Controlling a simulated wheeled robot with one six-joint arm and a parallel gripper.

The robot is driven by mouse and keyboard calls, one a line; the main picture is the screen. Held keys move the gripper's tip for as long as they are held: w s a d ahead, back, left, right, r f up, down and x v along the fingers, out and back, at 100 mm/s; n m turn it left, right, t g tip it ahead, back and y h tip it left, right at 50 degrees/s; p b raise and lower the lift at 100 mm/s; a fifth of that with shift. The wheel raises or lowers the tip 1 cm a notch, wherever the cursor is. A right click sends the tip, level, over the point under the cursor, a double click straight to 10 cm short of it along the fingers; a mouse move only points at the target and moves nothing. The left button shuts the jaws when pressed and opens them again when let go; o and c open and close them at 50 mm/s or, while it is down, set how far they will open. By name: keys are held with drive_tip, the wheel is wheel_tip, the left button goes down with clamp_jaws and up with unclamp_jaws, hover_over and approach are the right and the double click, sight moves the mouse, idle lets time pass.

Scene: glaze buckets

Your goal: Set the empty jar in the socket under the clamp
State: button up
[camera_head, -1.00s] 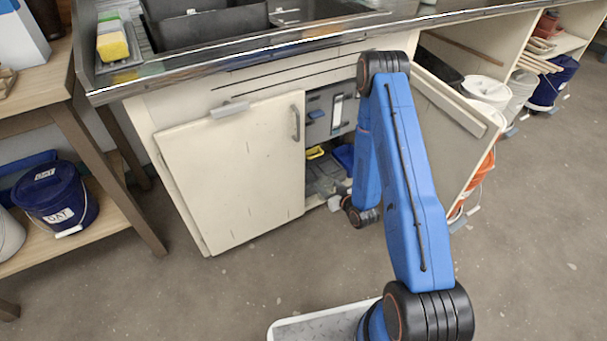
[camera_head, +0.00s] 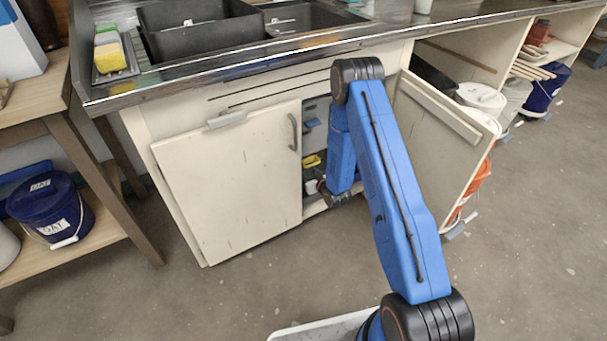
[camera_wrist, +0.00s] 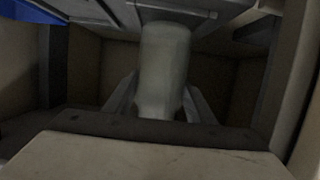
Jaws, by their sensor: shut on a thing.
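In the wrist view a pale, cloudy jar (camera_wrist: 165,62) stands between the two grey fingers of my gripper (camera_wrist: 163,92), which is shut on it. The jar looks roughly upright. Its top is close to a grey fitting (camera_wrist: 178,14) overhead, which may be the clamp; I cannot tell whether they touch. The socket cannot be made out. In the head view my blue arm reaches into the open cabinet under the sink, and my gripper is mostly hidden there. A small whitish thing (camera_head: 311,186) shows beside my wrist; I cannot tell whether it is the jar.
The left cabinet door (camera_head: 230,185) and right door (camera_head: 438,145) flank the narrow opening. A yellow item (camera_head: 311,161) lies inside. A blue bucket (camera_head: 50,205) stands on the left shelf. The floor in front is clear.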

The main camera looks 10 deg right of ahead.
drive_tip(key=shift+w+a, duration=0.25)
drive_tip(key=shift+w, duration=0.55)
drive_tip(key=shift+s+d+f, duration=0.1)
drive_tip(key=shift+s+f, duration=0.05)
drive_tip(key=shift+f, duration=0.6)
drive_tip(key=shift+f, duration=0.1)
drive_tip(key=o, duration=1.1)
drive_tip(key=shift+c, duration=0.2)
drive_tip(key=v, duration=1.2)
